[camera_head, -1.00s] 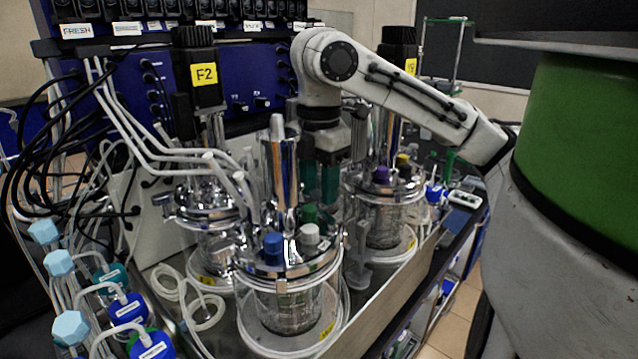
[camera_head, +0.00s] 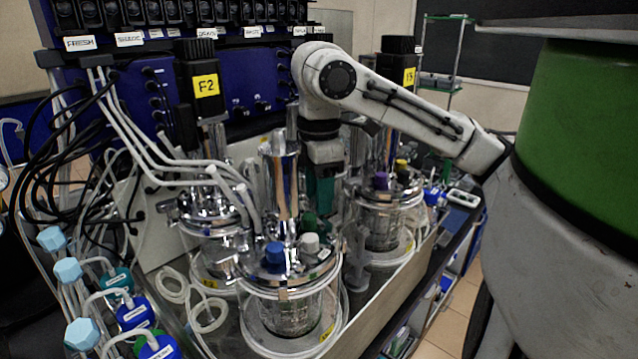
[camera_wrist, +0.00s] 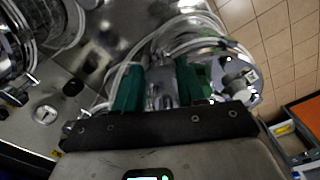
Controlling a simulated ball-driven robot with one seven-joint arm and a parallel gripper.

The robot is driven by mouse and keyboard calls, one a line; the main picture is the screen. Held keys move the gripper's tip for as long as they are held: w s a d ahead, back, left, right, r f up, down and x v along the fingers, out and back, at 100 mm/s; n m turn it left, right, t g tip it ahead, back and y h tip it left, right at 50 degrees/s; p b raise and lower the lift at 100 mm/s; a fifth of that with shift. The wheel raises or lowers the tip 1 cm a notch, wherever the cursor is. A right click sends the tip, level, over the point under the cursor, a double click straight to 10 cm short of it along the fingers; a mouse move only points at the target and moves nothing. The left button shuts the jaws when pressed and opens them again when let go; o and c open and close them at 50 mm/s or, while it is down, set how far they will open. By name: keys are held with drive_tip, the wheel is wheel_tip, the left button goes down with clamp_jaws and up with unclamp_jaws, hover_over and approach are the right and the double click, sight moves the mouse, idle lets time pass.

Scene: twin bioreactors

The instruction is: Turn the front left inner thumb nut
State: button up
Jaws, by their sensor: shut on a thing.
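My gripper (camera_head: 320,200) points down just behind the lid of the nearest glass vessel (camera_head: 290,312). Its green fingers also show in the wrist view (camera_wrist: 158,88), on either side of a shiny metal part at the edge of the vessel lid (camera_wrist: 232,92). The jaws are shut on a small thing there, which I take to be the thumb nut. The nut itself is hidden by the fingers and too small to make out in either view.
A blue cap (camera_head: 275,254), a pale cap (camera_head: 310,243) and a tall metal tube (camera_head: 282,180) stand on the near lid. White hoses (camera_head: 150,135) crowd the left.

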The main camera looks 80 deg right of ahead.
drive_tip(key=m+p, duration=0.2)
drive_tip(key=m, duration=0.3)
drive_tip(key=shift+m, duration=0.3)
drive_tip(key=m, duration=0.5)
drive_tip(key=shift+m, duration=0.4)
drive_tip(key=o, duration=1.1)
drive_tip(key=shift+c, duration=0.2)
wheel_tip(320, 180, up, 11)
drive_tip(key=b, duration=0.1)
drive_tip(key=shift+f, duration=0.2)
